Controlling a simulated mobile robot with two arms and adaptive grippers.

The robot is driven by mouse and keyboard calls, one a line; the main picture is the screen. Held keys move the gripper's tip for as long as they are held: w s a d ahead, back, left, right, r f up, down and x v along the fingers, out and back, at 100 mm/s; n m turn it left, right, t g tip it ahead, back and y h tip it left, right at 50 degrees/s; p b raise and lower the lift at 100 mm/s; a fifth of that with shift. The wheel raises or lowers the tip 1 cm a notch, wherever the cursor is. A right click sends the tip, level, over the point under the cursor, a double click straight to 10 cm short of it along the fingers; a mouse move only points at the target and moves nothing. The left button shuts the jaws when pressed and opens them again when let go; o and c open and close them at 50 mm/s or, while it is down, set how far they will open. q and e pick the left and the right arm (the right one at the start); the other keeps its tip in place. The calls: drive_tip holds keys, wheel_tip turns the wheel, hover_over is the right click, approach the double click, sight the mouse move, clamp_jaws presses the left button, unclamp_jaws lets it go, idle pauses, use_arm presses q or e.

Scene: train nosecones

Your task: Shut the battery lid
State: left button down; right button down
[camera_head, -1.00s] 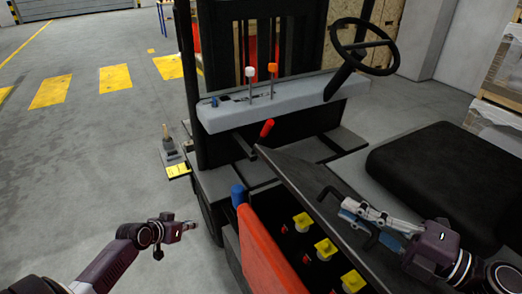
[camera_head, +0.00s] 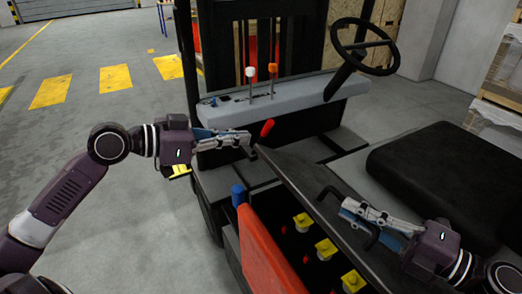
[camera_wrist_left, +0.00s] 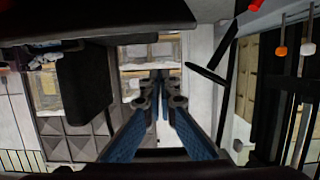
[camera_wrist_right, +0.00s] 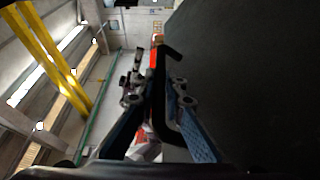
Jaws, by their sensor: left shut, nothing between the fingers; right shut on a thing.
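The battery lid (camera_head: 305,187) is a dark panel standing tilted open beside the battery compartment, where several yellow caps (camera_head: 325,248) show. A black bar handle (camera_head: 329,191) sits on the lid. My right gripper (camera_head: 345,207) is shut on this handle; the handle also shows between the fingers in the right wrist view (camera_wrist_right: 169,52). My left gripper (camera_head: 247,138) is shut and empty, in front of the dashboard near the lid's far end. Its fingers show closed together in the left wrist view (camera_wrist_left: 160,78). I cannot tell whether it touches anything.
A red-gripped lever (camera_head: 267,127) is close to my left fingertips. The grey dashboard (camera_head: 285,100), steering wheel (camera_head: 363,46) and black seat (camera_head: 440,172) surround the lid. A red side panel (camera_head: 265,260) borders the compartment. Open floor (camera_head: 110,125) is at left.

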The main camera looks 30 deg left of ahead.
use_arm(q)
hover_over(261, 151)
drive_tip(key=d, duration=0.3)
drive_tip(key=shift+s+a+f, duration=0.1)
drive_tip(key=shift+a+f, duration=0.05)
drive_tip(key=shift+f, duration=0.4)
drive_tip(key=shift+s+a+f, duration=0.1)
drive_tip(key=shift+f, duration=0.45)
use_arm(e)
drive_tip(key=shift+w+d+r, duration=0.1)
drive_tip(key=shift+w+r, duration=0.15)
use_arm(q)
drive_tip(key=shift+s+a+f, duration=0.2)
drive_tip(key=shift+s+f, duration=0.05)
drive_tip(key=shift+f, duration=0.45)
drive_tip(key=shift+s+a+f, duration=0.25)
drive_tip(key=shift+s+f, duration=0.1)
drive_tip(key=shift+f, duration=0.15)
drive_tip(key=shift+s+a+f, duration=0.2)
drive_tip(key=shift+s+f, duration=0.15)
drive_tip(key=shift+f, duration=0.15)
